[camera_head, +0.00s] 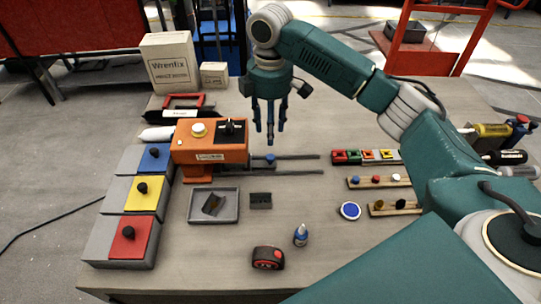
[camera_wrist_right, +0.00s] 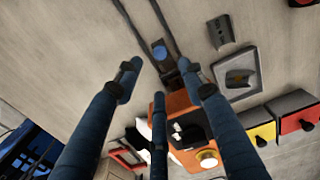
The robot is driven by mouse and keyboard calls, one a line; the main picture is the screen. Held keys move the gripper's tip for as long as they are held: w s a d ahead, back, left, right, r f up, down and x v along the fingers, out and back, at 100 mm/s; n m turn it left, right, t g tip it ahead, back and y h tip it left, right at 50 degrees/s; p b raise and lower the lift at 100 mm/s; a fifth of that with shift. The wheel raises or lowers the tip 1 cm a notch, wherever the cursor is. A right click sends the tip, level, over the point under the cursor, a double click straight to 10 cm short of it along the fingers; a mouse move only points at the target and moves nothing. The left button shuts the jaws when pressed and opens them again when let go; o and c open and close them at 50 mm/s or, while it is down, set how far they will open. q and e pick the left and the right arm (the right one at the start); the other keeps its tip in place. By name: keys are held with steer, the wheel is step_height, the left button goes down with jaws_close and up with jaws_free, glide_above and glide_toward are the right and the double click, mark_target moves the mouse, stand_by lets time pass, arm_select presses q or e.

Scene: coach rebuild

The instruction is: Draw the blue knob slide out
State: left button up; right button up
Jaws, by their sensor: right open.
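The blue knob (camera_head: 270,159) sits on a dark slide beside the orange machine (camera_head: 210,156), at its right side, between two dark rails (camera_head: 300,172). In the right wrist view the blue knob (camera_wrist_right: 160,53) shows at the top centre, beyond the fingers, with the orange machine (camera_wrist_right: 180,101) below it. My right gripper (camera_head: 269,132) points down with its blue fingers spread, empty, above the table near the knob. The fingers also show spread in the right wrist view (camera_wrist_right: 158,78). I see a gap between them and the knob. My left gripper is not in view.
Red (camera_head: 128,238), yellow (camera_head: 142,194) and blue (camera_head: 155,158) knobbed boxes stand at left. A grey tray (camera_head: 233,219), a tape measure (camera_head: 267,258) and a small bottle (camera_head: 301,235) lie in front. Coloured blocks (camera_head: 365,157) stand right of the rails. Cartons (camera_head: 169,62) stand behind.

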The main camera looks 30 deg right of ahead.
mark_target(270, 156)
step_height(270, 156, down, 8)
steer(key=shift+s+f+p, duration=0.1)
steer(key=shift+f+p, duration=0.15)
steer(key=shift+p, duration=0.85)
steer(key=shift+f, duration=0.65)
jaws_close()
